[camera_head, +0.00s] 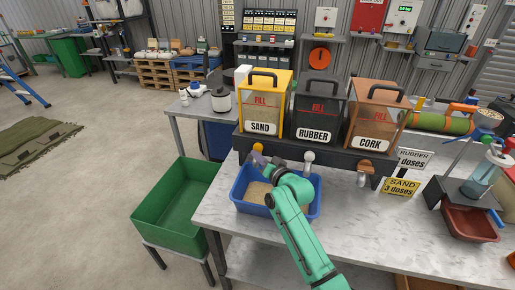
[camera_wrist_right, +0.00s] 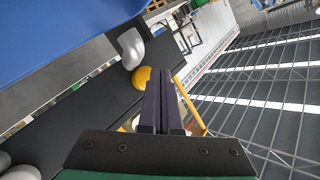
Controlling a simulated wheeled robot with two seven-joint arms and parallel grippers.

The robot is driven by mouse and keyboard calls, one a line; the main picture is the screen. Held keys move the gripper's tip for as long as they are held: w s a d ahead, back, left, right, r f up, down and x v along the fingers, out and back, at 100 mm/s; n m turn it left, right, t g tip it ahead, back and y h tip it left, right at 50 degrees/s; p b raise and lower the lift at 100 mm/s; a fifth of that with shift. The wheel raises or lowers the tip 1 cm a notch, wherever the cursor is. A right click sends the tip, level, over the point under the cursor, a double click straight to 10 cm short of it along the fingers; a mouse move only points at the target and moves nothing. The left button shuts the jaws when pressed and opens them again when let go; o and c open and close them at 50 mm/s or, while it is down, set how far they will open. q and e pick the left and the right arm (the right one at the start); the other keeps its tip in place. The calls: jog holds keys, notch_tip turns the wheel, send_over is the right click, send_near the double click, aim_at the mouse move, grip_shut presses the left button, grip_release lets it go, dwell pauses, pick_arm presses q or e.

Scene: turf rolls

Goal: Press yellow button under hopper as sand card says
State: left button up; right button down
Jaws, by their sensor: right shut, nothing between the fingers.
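The yellow sand hopper (camera_head: 265,103) stands at the left end of a black rack, labelled SAND. Below its front is the yellow button (camera_head: 257,147), also seen in the wrist view (camera_wrist_right: 141,77) beside a grey spout (camera_wrist_right: 131,47). My right gripper (camera_head: 259,160) is shut and empty, its dark fingers (camera_wrist_right: 163,76) close beside the button; I cannot tell whether they touch it. The yellow sand card (camera_head: 401,187) reads "SAND 3 doses". A blue bin (camera_head: 242,206) under the hopper holds some tan sand, partly hidden by my arm. My left gripper is out of view.
The black rubber hopper (camera_head: 318,108) and brown cork hopper (camera_head: 376,116) stand to the right on the same rack. A white rubber card (camera_head: 414,159) is behind the sand card. A green crate (camera_head: 178,208) stands left of the table. A red tray (camera_head: 470,224) sits at right.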

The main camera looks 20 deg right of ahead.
jog(key=s+a+p, duration=0.1)
jog(key=s+p, duration=0.1)
jog(key=s+a+p, duration=0.1)
jog(key=s+p, duration=0.1)
jog(key=shift+s+a, duration=0.1)
jog(key=shift+a, duration=0.25)
jog(key=shift+f, duration=0.1)
dwell(0.3)
